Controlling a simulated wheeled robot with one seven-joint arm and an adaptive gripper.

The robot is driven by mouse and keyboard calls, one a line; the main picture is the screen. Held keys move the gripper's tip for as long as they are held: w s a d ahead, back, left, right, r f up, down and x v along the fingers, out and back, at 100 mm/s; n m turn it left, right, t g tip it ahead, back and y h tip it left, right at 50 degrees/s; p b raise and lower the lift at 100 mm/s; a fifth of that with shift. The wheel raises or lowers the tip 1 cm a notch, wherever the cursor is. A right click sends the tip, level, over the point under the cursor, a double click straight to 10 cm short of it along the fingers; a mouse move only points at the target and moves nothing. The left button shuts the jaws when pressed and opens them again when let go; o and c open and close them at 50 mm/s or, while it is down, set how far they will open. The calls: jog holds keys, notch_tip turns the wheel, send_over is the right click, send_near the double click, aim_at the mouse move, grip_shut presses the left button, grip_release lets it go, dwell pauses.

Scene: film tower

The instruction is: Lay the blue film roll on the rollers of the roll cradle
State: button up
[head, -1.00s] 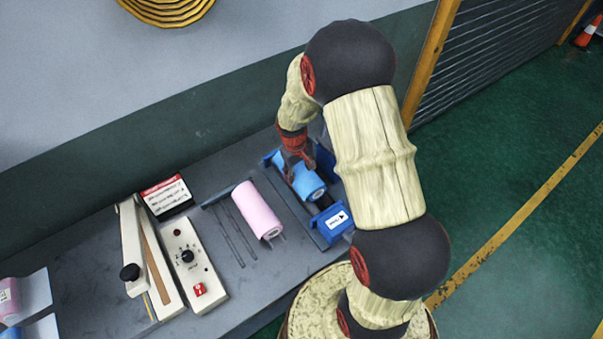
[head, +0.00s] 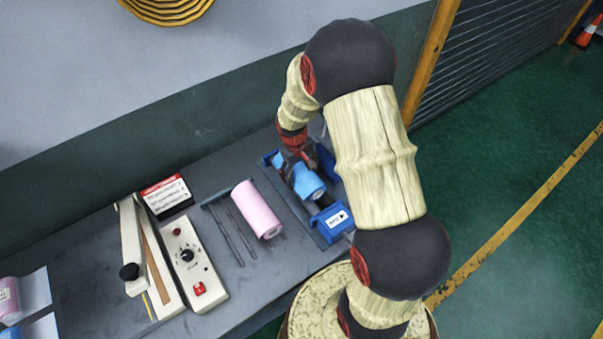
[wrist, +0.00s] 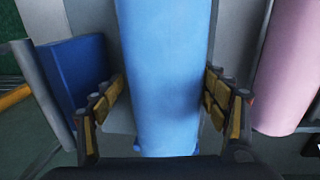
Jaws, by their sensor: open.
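The blue film roll (head: 308,182) lies in the roll cradle (head: 318,232), between the cradle's blue end blocks. Part of the roll is hidden behind my gripper (head: 294,171). In the wrist view the blue film roll (wrist: 166,70) runs lengthwise between the two fingers of my gripper (wrist: 163,102). The fingers are spread, with a narrow gap showing beside the roll on each side. I cannot see the rollers clearly under the roll. A blue block of the cradle (wrist: 78,75) shows to the left in the wrist view.
A pink film roll (head: 256,209) lies on rails left of the cradle, and it also shows in the wrist view (wrist: 288,65). A control box (head: 192,262), a long-armed sealer (head: 150,255) and a red-and-white box (head: 167,197) stand further left on the grey bench (head: 90,270).

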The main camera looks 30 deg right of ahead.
jog(key=r, duration=0.4)
jog(key=a+r, duration=0.1)
jog(key=r, duration=0.6)
jog(key=shift+a+r, duration=0.2)
jog(key=shift+r, duration=0.15)
